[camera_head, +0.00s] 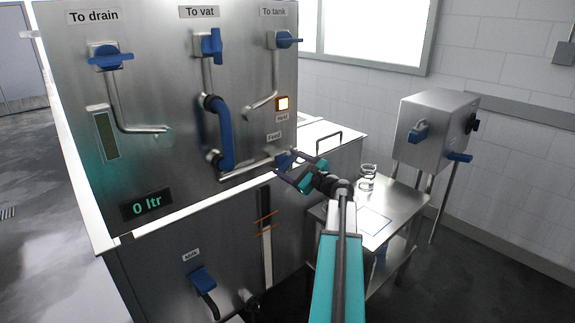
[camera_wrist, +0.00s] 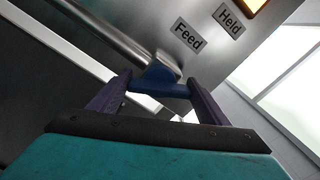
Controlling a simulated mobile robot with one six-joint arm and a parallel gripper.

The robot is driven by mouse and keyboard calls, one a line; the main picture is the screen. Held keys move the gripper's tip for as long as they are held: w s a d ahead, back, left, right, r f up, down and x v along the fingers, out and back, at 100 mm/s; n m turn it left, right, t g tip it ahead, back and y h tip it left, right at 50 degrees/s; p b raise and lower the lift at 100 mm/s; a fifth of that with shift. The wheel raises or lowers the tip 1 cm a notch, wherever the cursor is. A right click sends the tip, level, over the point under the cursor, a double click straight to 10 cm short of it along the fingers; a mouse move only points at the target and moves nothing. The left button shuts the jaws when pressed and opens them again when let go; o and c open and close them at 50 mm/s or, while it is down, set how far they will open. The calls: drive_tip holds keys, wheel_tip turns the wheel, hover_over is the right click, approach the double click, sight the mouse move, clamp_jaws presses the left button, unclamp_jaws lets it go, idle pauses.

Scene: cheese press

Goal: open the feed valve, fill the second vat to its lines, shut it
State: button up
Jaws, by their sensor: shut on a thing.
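The feed valve's blue handle (camera_wrist: 160,82) sits under the "Feed" label (camera_wrist: 188,35) at the end of a steel pipe. My gripper (camera_wrist: 158,92) is shut on this handle, one purple finger on each side. In the head view my gripper (camera_head: 284,168) covers most of the handle (camera_head: 284,160). The display (camera_head: 147,204) reads "0 ltr". I cannot tell from these views whether the valve is open.
Blue valves labelled "To drain" (camera_head: 110,57), "To vat" (camera_head: 212,45) and "To tank" (camera_head: 288,40) are on the panel. A lamp (camera_head: 282,104) labelled "Held" glows orange. A "Milk" valve (camera_head: 203,280) is below. A steel table (camera_head: 405,208) with a glass beaker (camera_head: 368,176) stands right of my arm.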

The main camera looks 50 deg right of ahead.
drive_tip(key=shift+f+n+b, duration=0.15)
drive_tip(key=shift+n+b, duration=0.25)
drive_tip(key=shift+b, duration=0.5)
drive_tip(key=shift+f+n+b, duration=0.1)
drive_tip(key=shift+n+b, duration=0.4)
drive_tip(key=shift+b, duration=0.3)
drive_tip(key=n+b, duration=0.4)
drive_tip(key=b, duration=0.2)
drive_tip(key=shift+f, duration=0.1)
drive_tip(key=n+b, duration=0.3)
drive_tip(key=b, duration=0.2)
drive_tip(key=shift+a+f+n, duration=0.1)
drive_tip(key=shift+n, duration=0.2)
drive_tip(key=n+b, duration=0.2)
drive_tip(key=shift+b, duration=0.4)
drive_tip(key=shift+n, duration=0.4)
drive_tip(key=shift+r, duration=0.2)
drive_tip(key=o, duration=1.1)
drive_tip(key=shift+c, duration=0.2)
